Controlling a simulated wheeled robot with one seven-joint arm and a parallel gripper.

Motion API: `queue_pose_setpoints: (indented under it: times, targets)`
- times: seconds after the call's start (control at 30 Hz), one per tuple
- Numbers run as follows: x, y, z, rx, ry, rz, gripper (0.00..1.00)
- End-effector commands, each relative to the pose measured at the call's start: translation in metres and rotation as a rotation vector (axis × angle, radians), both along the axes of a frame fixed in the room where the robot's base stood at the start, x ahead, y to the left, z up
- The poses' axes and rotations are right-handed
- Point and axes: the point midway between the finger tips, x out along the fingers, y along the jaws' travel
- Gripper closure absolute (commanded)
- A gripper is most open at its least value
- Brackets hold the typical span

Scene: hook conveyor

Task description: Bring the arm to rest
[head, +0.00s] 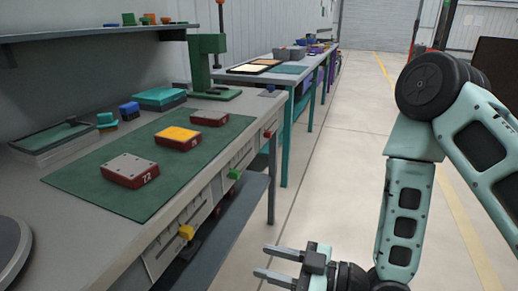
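My arm hangs at the right of the head view, bent at a dark round joint, over the open floor. My gripper (274,262) is low in the middle, right of the workbench (215,235). Nothing is held between the fingers. The gripper is clear of the bench front and touches nothing that I can see.
On the bench's green mat (95,181) lie red blocks (130,170), one with a yellow top (178,136). A green press (207,65) stands behind. A second table (290,75) stands farther back. Coloured clips (186,232) line the bench front. Open floor (325,180) lies right.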

Motion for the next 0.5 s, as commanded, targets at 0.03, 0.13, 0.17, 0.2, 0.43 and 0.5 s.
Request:
queue_pose_setpoints:
  times: [0.03, 0.13, 0.17, 0.2, 0.43, 0.5]
  targets:
    - [0.001, 0.004, 0.0, -0.047, -0.002, 0.013, 0.6]
    - [0.005, 0.009, -0.006, -0.195, 0.019, 0.037, 0.6]
    - [0.007, 0.009, -0.008, -0.248, 0.029, 0.04, 0.6]
    - [0.009, 0.008, -0.01, -0.321, 0.046, 0.038, 0.6]
    - [0.013, -0.015, -0.008, -0.696, 0.203, -0.044, 0.6]
    - [0.01, -0.027, -0.001, -0.788, 0.267, -0.088, 0.6]
